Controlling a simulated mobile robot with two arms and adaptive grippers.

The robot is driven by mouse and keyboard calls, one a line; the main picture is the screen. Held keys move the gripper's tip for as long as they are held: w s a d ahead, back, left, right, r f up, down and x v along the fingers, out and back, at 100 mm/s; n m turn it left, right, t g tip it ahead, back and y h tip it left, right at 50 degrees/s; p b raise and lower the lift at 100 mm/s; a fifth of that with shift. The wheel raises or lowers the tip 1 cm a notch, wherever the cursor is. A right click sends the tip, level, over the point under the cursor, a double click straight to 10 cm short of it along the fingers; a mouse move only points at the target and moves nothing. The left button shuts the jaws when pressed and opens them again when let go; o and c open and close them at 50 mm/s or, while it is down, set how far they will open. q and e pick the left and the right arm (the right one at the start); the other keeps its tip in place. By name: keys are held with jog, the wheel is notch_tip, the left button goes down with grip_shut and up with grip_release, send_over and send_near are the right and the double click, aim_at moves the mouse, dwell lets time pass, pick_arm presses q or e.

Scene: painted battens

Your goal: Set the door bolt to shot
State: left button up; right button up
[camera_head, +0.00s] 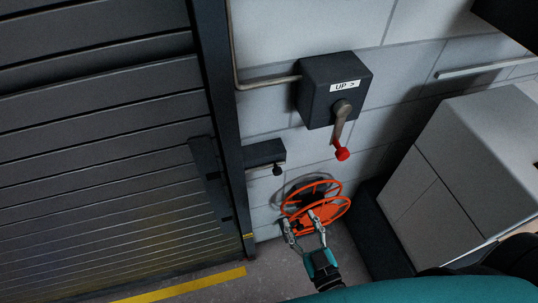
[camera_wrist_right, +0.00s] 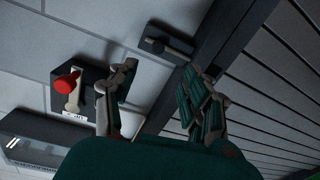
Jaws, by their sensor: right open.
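The door bolt (camera_head: 264,153) is a dark housing on the pale wall, just right of the door post. A small dark knob (camera_head: 277,169) hangs at its right end, away from the door (camera_head: 100,110). The bolt also shows in the right wrist view (camera_wrist_right: 166,42), beyond my fingers. I cannot tell whether the bar enters the post. My right gripper (camera_head: 303,228) is open and empty, below and right of the bolt, apart from it and in front of the orange wheel. Its two fingers (camera_wrist_right: 160,100) are spread in the right wrist view. My left gripper is out of view.
A dark box (camera_head: 318,82) marked "UP >" with a red-tipped lever (camera_head: 342,154) is above right of the bolt. An orange handwheel (camera_head: 338,213) is below it. A grey cabinet (camera_head: 470,150) stands at right. A yellow line (camera_head: 180,286) crosses the floor.

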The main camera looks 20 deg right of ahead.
jog(key=p, duration=0.1)
send_near(279, 174)
jog(key=w, duration=0.3)
jog(key=w+p, duration=0.1)
jog(key=w, duration=0.2)
jog(key=w+a, duration=0.1)
jog(key=w, duration=0.2)
jog(key=shift+w+r, duration=0.15)
jog(key=shift+w, duration=0.65)
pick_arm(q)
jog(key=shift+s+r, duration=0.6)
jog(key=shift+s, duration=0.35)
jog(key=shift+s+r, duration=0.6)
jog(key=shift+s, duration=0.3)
pick_arm(e)
jog(key=shift+w, duration=0.15)
grip_shut()
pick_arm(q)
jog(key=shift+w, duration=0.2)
pick_arm(e)
jog(key=shift+a, duration=0.1)
